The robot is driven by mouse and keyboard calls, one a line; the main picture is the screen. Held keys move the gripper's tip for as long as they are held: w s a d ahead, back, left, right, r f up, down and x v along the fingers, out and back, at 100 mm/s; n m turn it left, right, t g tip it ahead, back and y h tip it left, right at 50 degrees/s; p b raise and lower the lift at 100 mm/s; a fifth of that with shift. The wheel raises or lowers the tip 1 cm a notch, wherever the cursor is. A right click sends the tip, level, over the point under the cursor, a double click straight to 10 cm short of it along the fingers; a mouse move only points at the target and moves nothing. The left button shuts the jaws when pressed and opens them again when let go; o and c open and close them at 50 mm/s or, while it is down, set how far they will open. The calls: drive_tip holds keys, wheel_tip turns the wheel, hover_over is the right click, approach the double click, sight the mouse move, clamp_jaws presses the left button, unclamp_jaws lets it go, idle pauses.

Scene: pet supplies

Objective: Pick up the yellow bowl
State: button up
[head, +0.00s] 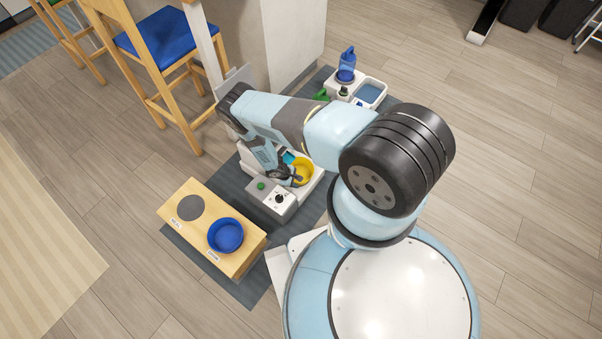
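The yellow bowl (305,169) sits inside a white open-topped unit (313,190) on the dark mat, near the middle of the head view. My arm comes over from the right and hides part of the unit. My gripper (294,176) is low at the bowl's left side, with its dark fingertips overlapping the bowl's rim in the picture. The fingers are too small to tell whether they are open or shut, or whether they touch the bowl. Something light blue (288,157) shows beside the bowl, partly hidden.
A wooden stand (243,261) holds a blue bowl (226,235). A water dispenser (346,67) with a blue bottle stands behind. A blue-seated stool (166,40) is at upper left.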

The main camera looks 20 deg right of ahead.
drive_tip(key=shift+d+f, duration=0.1)
clamp_jaws()
idle(0.5)
